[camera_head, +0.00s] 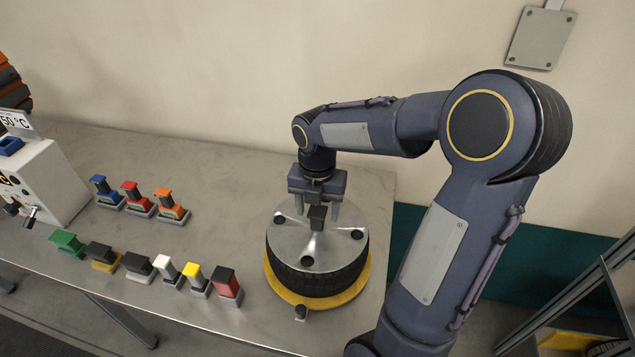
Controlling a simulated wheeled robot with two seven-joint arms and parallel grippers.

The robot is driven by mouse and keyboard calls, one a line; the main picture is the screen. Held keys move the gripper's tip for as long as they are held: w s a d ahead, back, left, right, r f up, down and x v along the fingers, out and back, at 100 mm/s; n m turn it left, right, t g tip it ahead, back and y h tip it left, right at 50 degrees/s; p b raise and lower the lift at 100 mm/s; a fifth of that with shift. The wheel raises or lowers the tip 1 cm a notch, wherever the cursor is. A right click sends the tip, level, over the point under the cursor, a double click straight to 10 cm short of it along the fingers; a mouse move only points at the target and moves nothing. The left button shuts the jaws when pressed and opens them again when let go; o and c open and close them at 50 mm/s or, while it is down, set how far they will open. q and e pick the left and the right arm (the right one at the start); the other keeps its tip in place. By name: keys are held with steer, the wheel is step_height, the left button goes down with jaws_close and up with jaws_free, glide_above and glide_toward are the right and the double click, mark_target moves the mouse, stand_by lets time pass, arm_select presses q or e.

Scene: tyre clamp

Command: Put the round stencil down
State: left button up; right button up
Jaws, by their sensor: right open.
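The round stencil (290,246) is a silver metal disc with several dark holes near its rim. It lies flat on top of a black tyre (303,282), which rests on a yellow ring base (277,287) at the right end of the table. My right gripper (318,212) points straight down over the disc's middle, at a dark block-shaped grip on it. The fingers are apart on either side of that grip; whether they touch it cannot be told. My left gripper is not in view.
The grey table (215,235) carries several coloured stamp-like blocks in two rows, among them a green one (67,242) and a red one (227,285). A white machine (50,180) stands at the left. Bare table lies between the blocks and the tyre.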

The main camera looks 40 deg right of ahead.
step_height(320, 180, up, 10)
steer(key=s+a+f+m+t+y, duration=0.2)
steer(key=s+a+m, duration=0.3)
steer(key=m, duration=0.8)
steer(key=s+a+f+m+t+y, duration=0.1)
steer(key=s+a+f+m+t, duration=0.1)
steer(key=s+a+m, duration=0.4)
steer(key=s+m+t, duration=0.1)
steer(key=s+m, duration=0.3)
steer(key=m, duration=0.4)
steer(key=shift+a+f+m+t+y, duration=0.25)
steer(key=shift+a+m+t+y, duration=0.05)
steer(key=shift+y, duration=0.1)
